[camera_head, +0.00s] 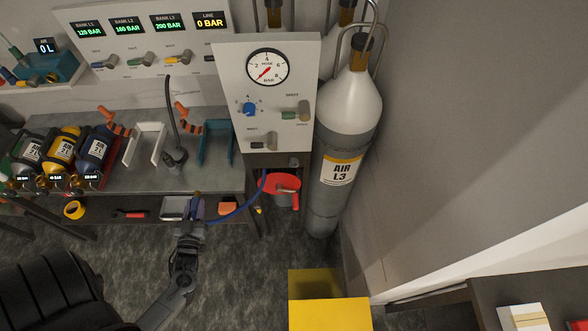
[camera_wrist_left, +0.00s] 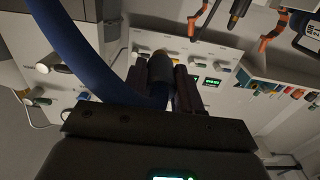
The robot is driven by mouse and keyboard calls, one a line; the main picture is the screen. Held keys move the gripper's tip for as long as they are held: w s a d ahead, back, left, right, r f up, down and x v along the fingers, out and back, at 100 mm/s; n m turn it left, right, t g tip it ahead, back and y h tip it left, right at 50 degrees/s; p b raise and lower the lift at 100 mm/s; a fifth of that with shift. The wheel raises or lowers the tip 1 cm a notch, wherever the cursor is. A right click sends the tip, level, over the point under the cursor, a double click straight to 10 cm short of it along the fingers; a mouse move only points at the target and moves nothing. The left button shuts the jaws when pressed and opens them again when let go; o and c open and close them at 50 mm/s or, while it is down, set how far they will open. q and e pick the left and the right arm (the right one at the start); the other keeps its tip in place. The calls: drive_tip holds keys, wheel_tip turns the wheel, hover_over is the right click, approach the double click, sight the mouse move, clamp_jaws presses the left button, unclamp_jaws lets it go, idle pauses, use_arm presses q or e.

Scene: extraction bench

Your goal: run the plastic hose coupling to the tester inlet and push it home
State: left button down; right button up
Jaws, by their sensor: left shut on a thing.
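In the head view my left gripper (camera_head: 193,209) is at the front edge of the bench, low and left of the tester. In the left wrist view its fingers (camera_wrist_left: 162,88) are shut on the dark hose coupling (camera_wrist_left: 158,68), which has a brass-coloured tip. The blue hose (camera_wrist_left: 75,50) curves down into the coupling; in the head view the hose (camera_head: 236,212) runs right toward the tester's underside. The tester (camera_head: 228,85) is a white panel with a round gauge. A grey fitting (camera_head: 263,142) sits low on it; I cannot tell if it is the inlet. My right gripper is not in view.
A red bucket-like thing (camera_head: 283,183) is below the tester. A tall grey cylinder (camera_head: 330,195) stands to its right. Small bottles (camera_head: 63,145) and clamp frames (camera_head: 215,145) crowd the bench. A yellow box (camera_head: 330,312) stands on the floor in front.

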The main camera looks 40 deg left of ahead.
use_arm(q)
drive_tip(key=s+a, duration=0.3)
drive_tip(key=a, duration=0.2)
drive_tip(key=shift+s+r, duration=0.3)
drive_tip(key=shift+r, duration=0.1)
drive_tip(key=s+a+r, duration=0.1)
drive_tip(key=s+a, duration=0.5)
drive_tip(key=a, duration=0.2)
drive_tip(key=shift+r+p, duration=0.15)
drive_tip(key=shift+p, duration=0.15)
idle(0.4)
drive_tip(key=s+a+r+b, duration=0.1)
drive_tip(key=s+a, duration=0.5)
drive_tip(key=a, duration=0.1)
drive_tip(key=shift+a+r, duration=0.15)
drive_tip(key=shift+a, duration=0.25)
idle(0.4)
